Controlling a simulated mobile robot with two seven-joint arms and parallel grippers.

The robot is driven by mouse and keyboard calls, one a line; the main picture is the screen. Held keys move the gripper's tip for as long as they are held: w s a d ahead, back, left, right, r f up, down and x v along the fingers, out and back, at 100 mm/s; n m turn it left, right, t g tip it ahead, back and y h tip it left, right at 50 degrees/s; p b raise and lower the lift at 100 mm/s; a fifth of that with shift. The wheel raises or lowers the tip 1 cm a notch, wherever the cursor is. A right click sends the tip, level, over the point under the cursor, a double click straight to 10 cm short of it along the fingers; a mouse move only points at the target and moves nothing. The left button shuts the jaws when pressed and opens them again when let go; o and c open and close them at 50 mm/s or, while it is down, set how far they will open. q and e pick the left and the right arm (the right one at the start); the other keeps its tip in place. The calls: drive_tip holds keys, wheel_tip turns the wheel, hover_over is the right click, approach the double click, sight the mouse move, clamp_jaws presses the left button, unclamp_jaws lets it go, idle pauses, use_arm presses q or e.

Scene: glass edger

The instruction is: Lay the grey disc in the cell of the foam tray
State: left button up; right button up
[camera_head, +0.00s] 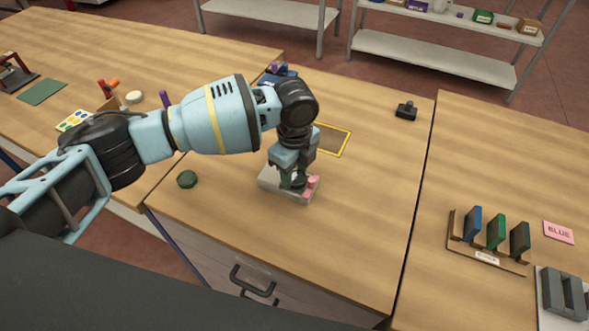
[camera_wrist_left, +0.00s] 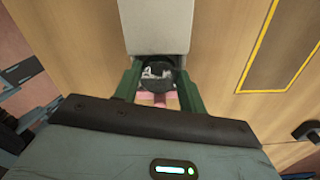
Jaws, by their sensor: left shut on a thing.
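The light grey foam tray (camera_head: 270,182) lies on the middle table, and pink pieces (camera_head: 312,184) show at its right end. My left gripper (camera_head: 290,181) points down over the tray. In the left wrist view its green fingers are shut on a dark round piece, the grey disc (camera_wrist_left: 156,70). The tray's pale top (camera_wrist_left: 155,25) shows beyond the disc there, and pink shows below it. The gripper hides much of the tray in the head view. I cannot tell whether the disc touches the tray or which cell lies under it. My right gripper is not in view.
A dark green disc (camera_head: 187,179) lies on the table left of the tray. A small black object (camera_head: 405,111) stands at the back right. A rack of coloured plates (camera_head: 487,254) is on the right table. The front right of the middle table is clear.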

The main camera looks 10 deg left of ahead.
use_arm(q)
drive_tip(key=o, duration=1.1)
drive_tip(key=shift+c, duration=0.2)
drive_tip(key=shift+r, duration=0.1)
drive_tip(key=shift+r+p, duration=1.65)
drive_tip(key=shift+r, duration=2.3)
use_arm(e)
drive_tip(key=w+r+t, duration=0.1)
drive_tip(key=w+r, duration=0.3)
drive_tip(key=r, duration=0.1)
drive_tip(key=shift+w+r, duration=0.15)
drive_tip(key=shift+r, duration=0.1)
use_arm(q)
drive_tip(key=shift+s+f, duration=0.1)
